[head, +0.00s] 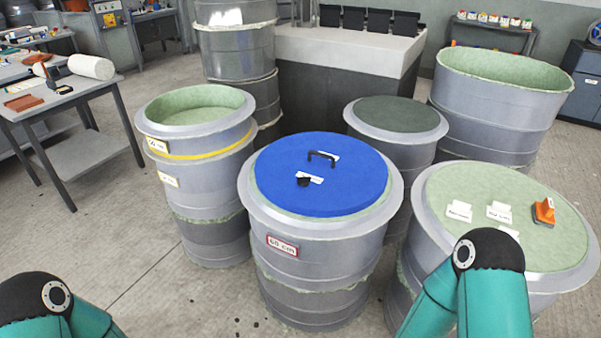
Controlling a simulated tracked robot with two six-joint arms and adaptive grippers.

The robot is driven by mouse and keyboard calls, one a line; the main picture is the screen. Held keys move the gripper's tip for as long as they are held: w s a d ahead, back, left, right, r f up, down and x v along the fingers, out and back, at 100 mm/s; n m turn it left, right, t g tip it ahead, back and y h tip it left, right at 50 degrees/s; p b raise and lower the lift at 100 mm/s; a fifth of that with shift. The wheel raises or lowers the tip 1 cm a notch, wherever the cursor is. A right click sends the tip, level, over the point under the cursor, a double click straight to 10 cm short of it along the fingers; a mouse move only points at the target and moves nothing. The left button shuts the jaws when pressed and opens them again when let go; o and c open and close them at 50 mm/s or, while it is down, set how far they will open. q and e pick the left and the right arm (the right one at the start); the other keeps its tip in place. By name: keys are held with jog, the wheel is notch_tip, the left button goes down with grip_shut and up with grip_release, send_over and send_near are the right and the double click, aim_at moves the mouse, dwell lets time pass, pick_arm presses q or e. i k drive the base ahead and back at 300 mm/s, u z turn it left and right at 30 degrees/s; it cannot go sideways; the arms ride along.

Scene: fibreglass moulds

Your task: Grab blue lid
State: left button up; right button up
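The blue lid (300,193) is a round disc lying flat on top of a grey mould drum (312,272) in the middle of the head view. A black handle stands on its far part, with a white label beside it. A small black piece and another white label lie nearer its centre. The drum's side carries a red-framed size label. Teal links of my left arm show at the bottom left and of my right arm at the bottom right, in front of the right drum. Neither gripper is in the picture, and nothing touches the lid.
An open drum with a yellow band (203,148) stands left of the lid. A green-topped drum (415,270) at right bears white cards and an orange tool (544,210). A dark-topped drum (372,140) and large open drum (478,120) stand behind. A workbench (70,100) is far left.

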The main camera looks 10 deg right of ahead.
aim_at(348, 175)
jog(key=z, duration=0.15)
jog(key=i, duration=0.9)
jog(key=u, duration=0.2)
jog(key=k, duration=0.9)
jog(key=z, duration=0.2)
jog(key=i, duration=0.65)
